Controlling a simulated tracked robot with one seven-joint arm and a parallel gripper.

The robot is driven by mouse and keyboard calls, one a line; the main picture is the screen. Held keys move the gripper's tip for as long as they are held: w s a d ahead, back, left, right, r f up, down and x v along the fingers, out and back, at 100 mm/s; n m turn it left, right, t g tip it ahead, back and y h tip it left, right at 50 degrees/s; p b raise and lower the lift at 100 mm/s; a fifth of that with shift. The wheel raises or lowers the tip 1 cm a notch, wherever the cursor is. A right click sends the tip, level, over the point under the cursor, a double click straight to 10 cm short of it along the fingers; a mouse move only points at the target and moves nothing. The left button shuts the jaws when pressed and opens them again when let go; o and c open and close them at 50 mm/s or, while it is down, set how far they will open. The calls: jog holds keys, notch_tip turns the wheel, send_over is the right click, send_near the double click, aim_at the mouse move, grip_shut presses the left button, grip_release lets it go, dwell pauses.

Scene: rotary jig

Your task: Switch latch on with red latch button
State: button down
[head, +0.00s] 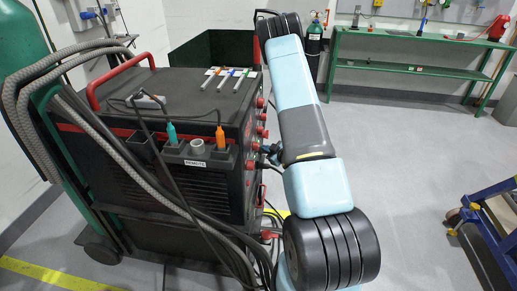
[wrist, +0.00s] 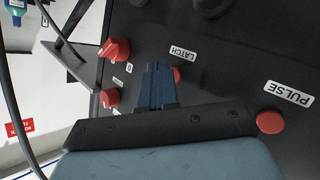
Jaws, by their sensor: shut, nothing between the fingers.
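In the wrist view, my gripper (wrist: 157,68) is shut and empty, its dark blue fingers together in front of the black panel. The red latch button (wrist: 178,75) shows just right of the fingertips, partly hidden behind them. The white LATCH label (wrist: 183,53) is above it. I cannot tell whether the fingers touch the button. In the head view, the panel is on the right side of the black machine (head: 190,130), seen edge-on. My arm reaches past that side, and I cannot make out the gripper clearly there.
A second red button (wrist: 270,122) with a PULSE label (wrist: 288,94) is to the right in the wrist view. Two red knobs (wrist: 115,49) (wrist: 111,97) are to the left. A black cable (wrist: 20,110) hangs at far left. A blue cart (head: 485,235) stands right; floor between is clear.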

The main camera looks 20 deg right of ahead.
jog(key=shift+s+d, duration=0.2)
jog(key=shift+d, duration=0.05)
jog(key=s+d, duration=0.2)
jog(key=d, duration=0.1)
jog(key=s+d, duration=0.1)
jog(key=shift+s+d, duration=0.1)
jog(key=shift+d, duration=0.3)
jog(key=shift+s, duration=0.1)
dwell(2.3)
